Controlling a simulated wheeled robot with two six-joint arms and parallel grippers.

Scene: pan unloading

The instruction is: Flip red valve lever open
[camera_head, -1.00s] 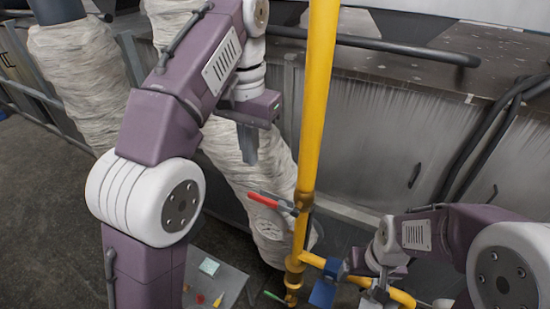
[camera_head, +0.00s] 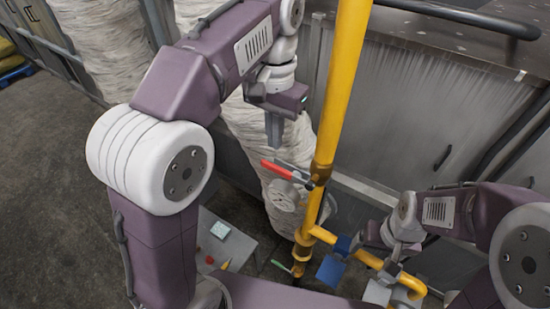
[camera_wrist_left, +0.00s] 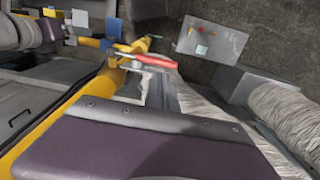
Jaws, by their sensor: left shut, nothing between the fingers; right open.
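The red valve lever (camera_head: 277,169) sticks out leftward from the upright yellow pipe (camera_head: 340,85), roughly across it, at a brass valve (camera_head: 320,172). It also shows in the left wrist view (camera_wrist_left: 155,61). My left gripper (camera_head: 274,143) is shut and empty, pointing down. Its tips appear just above the lever's outer part in the head view; I cannot tell whether they touch it. My purple hand body fills the lower left wrist view, and the fingertips are not clear there. My right gripper (camera_head: 362,241) is open beside the lower yellow branch pipe; its fingers are hard to make out.
A green lever (camera_head: 281,266) is lower on the pipe. Blue plates (camera_head: 330,270) hang by the branch pipe. A pale wrapped pipe (camera_head: 258,125) and grey cabinets (camera_head: 415,105) stand behind. A grey panel (camera_head: 226,250) lies low left.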

